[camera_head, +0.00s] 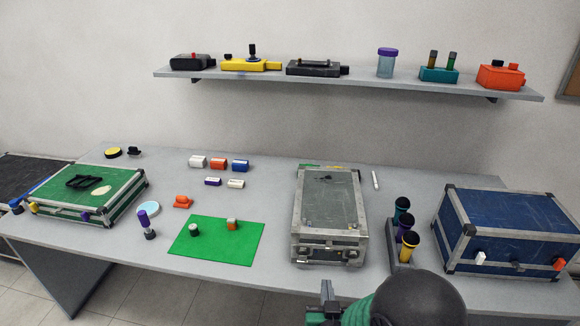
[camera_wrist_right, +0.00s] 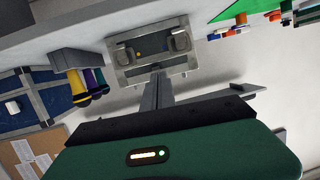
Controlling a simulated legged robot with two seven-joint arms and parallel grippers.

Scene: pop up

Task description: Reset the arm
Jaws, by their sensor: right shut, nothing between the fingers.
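My right arm comes in at the bottom of the head view, with its gripper (camera_head: 328,292) in front of the table's near edge. In the right wrist view its two dark fingers (camera_wrist_right: 157,92) are together with nothing between them. The gripper points toward the latched front of a silver-grey case (camera_head: 328,215), which also shows in the wrist view (camera_wrist_right: 126,55). I cannot tell the exact gap to the case. My left arm and gripper are not in view.
The grey table (camera_head: 270,195) carries a green case (camera_head: 115,190) at left, a green mat (camera_head: 215,248) with small blocks, a holder of dark-capped bottles (camera_head: 408,240) and a blue case (camera_head: 510,230) at right. A wall shelf (camera_head: 350,78) with several devices hangs above.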

